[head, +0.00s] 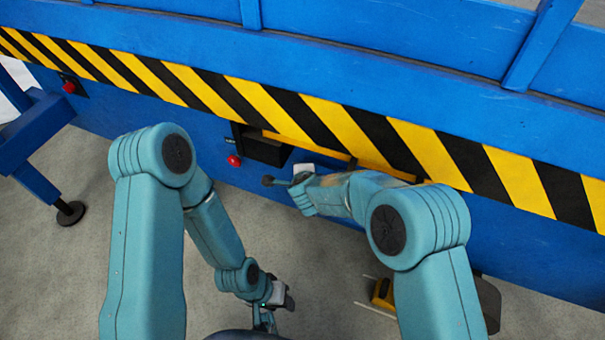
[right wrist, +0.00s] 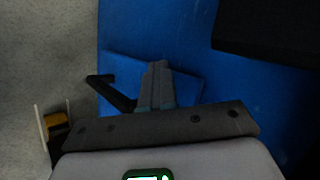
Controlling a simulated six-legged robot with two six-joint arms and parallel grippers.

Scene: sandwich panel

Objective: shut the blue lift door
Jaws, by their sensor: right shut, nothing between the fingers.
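In the right wrist view, a flat blue panel, which looks like the lift door (right wrist: 193,84), stands out against the blue body, its edges angled to the view. A black bar-like handle (right wrist: 113,94) shows at its left side. My right gripper (right wrist: 158,66) is shut and empty, its fingers in front of the panel; I cannot tell whether they touch it. In the head view, a dark knob-ended handle (head: 269,181) sticks out left of my right wrist, and my right arm hides the door. My left gripper (head: 264,322) hangs low at the bottom edge, its fingers unclear.
A black box (head: 264,148) sits on the blue lift side (head: 200,129) under the striped band (head: 260,101), with a red button (head: 234,160) beside it. A yellow object (head: 381,293) lies low near my right arm. A blue stabiliser leg (head: 35,178) stands at left. Grey floor is clear between.

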